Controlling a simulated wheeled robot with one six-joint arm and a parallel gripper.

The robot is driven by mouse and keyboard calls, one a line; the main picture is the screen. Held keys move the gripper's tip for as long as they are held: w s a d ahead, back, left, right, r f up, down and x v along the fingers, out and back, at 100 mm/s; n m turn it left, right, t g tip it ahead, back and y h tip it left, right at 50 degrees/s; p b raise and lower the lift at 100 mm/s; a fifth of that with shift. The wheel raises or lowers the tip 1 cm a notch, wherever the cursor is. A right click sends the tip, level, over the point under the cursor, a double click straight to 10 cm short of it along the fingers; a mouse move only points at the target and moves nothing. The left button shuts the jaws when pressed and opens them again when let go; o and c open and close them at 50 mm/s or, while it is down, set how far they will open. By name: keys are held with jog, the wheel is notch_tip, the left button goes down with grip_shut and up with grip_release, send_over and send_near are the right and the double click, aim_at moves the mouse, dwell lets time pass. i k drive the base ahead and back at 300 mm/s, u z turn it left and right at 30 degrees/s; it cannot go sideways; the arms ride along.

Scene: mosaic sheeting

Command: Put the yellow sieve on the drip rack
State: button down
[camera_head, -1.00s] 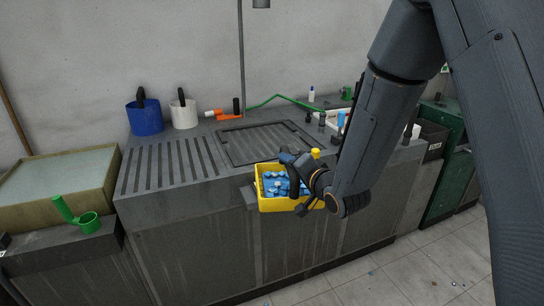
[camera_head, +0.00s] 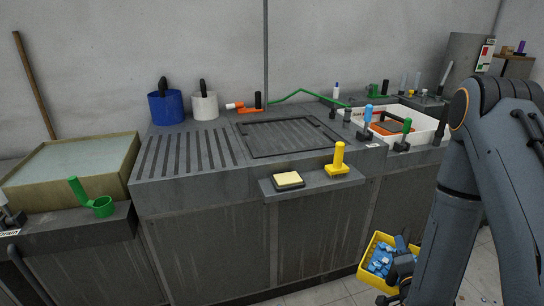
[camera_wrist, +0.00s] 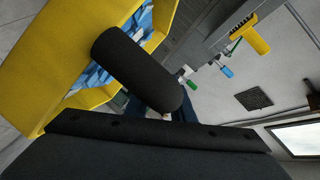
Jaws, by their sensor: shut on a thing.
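The yellow sieve (camera_head: 363,270) is a box-shaped yellow tray with several blue tile pieces (camera_head: 380,259) in it. It hangs low in front of the counter at the lower right of the head view, tilted. My gripper (camera_head: 400,272) is shut on it at its right side; the grip itself is partly hidden. In the wrist view the sieve's yellow wall (camera_wrist: 60,50) fills the upper left, with a black handle (camera_wrist: 135,62) in front. The slotted surface (camera_head: 188,150) on the counter's left looks like the drip rack and is bare.
Behind the slots stand a blue pot (camera_head: 166,108) and a white pot (camera_head: 204,106). A dark framed panel (camera_head: 290,136) lies to the right. A front ledge (camera_head: 312,183) holds a sponge (camera_head: 288,180) and a yellow-handled brush (camera_head: 338,160). A white basin (camera_head: 425,122) is at right.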

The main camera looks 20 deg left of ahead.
aim_at(189, 148)
jog(key=z, duration=1.9)
jog(key=k, duration=1.55)
jog(key=u, duration=1.95)
jog(key=i, duration=0.25)
jog(key=u, duration=0.05)
